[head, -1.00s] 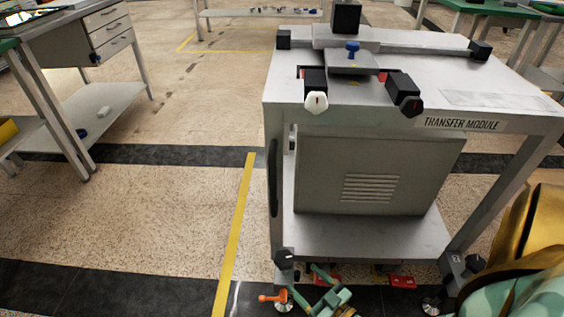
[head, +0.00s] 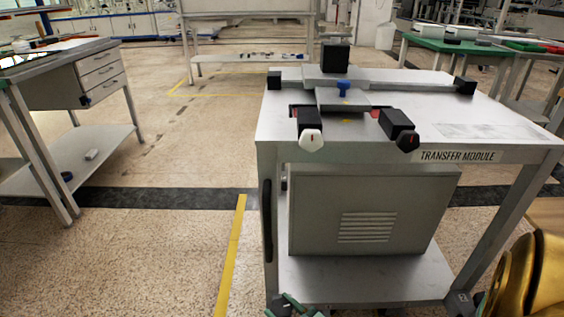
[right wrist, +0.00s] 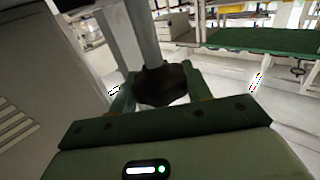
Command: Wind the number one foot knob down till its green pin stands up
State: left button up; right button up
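The black foot knob (right wrist: 160,85) shows in the right wrist view at the lower end of a grey post. The green fingers of my right gripper (right wrist: 158,92) stand on either side of it, close to its edges. I cannot tell whether they press on it. In the head view only a bit of my right gripper (head: 290,306) shows at the bottom edge, by the front left leg of the transfer module (head: 485,156). The green pin is not visible in either view. My left gripper is not in view.
The module's lower shelf (head: 350,280) carries a grey vented box (head: 365,212). Two clamps with a white knob (head: 311,139) and a black knob (head: 407,140) overhang its top's front edge. A drawer bench (head: 95,72) stands left; the floor between is clear, with yellow tape (head: 231,260).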

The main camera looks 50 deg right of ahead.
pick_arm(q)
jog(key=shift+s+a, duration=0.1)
pick_arm(e)
jog(key=shift+m+h, duration=0.3)
jog(key=m+g+h+p, duration=0.1)
jog(key=m+h, duration=0.1)
jog(key=h, duration=0.2)
jog(key=shift+a, duration=0.1)
jog(key=m+g+h, duration=0.1)
jog(key=m+h, duration=0.1)
jog(key=shift+f+h, duration=0.1)
jog(key=shift+h, duration=0.2)
jog(key=m+g+h, duration=0.2)
jog(key=h, duration=0.1)
jog(key=shift+f+m+g, duration=0.1)
jog(key=shift+m+g, duration=0.2)
jog(key=shift+m, duration=0.1)
jog(key=shift+m+g+h+b, duration=0.45)
jog(key=shift+m+g+h, duration=0.45)
jog(key=shift+h, duration=0.3)
jog(key=shift+m+g+h, duration=0.7)
jog(key=shift+m+g, duration=0.1)
jog(key=shift+g, duration=0.2)
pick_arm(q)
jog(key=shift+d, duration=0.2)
pick_arm(e)
jog(key=shift+m+g+h, duration=0.4)
jog(key=shift+m+g, duration=0.1)
jog(key=shift+g, duration=0.2)
